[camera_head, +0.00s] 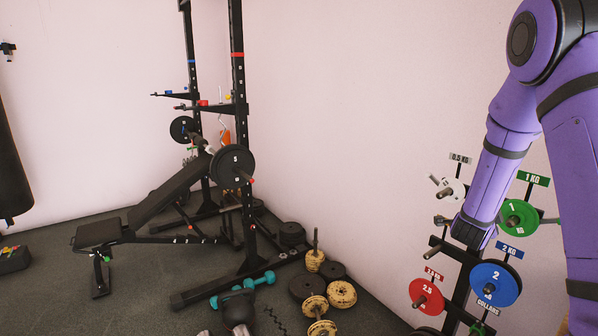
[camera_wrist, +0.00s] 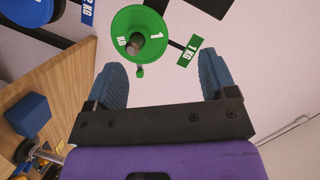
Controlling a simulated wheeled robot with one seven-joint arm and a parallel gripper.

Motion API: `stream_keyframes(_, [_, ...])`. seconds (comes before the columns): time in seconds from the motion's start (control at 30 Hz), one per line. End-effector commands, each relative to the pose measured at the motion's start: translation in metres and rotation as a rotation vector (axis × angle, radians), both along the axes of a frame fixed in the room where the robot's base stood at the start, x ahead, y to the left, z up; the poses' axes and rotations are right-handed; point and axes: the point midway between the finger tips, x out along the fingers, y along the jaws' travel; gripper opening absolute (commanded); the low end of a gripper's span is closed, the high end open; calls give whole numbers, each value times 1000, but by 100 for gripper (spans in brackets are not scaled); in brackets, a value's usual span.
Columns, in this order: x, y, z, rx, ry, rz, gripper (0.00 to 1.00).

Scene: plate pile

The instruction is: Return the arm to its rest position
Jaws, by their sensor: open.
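My purple arm reaches down along the right side of the head view, in front of the plate tree (camera_head: 463,290). In the wrist view my gripper (camera_wrist: 162,82) shows two blue ridged fingers, wide apart with nothing between them. A green 1 kg plate (camera_wrist: 140,34) hangs on a peg just beyond the fingertips, apart from them. The same green plate (camera_head: 518,215) shows in the head view beside my forearm. The gripper itself is hidden or out of frame in the head view.
A blue 2 kg plate (camera_head: 495,284) and a red 2.5 kg plate (camera_head: 427,296) hang lower on the tree. A bench (camera_head: 160,205), a rack and loose weights stand at left and centre. A wooden surface (camera_wrist: 55,95) is at left in the wrist view.

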Motion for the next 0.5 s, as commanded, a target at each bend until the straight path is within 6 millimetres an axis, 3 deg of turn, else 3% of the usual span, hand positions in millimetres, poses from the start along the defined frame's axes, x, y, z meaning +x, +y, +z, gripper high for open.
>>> stream_keyframes(0.03, [1,11,15,22,21,45,78])
stream_keyframes(0.27, [-5,66,63,84,172,278,78])
stream_keyframes(0.5, [-36,126,110,78,338,542,78])
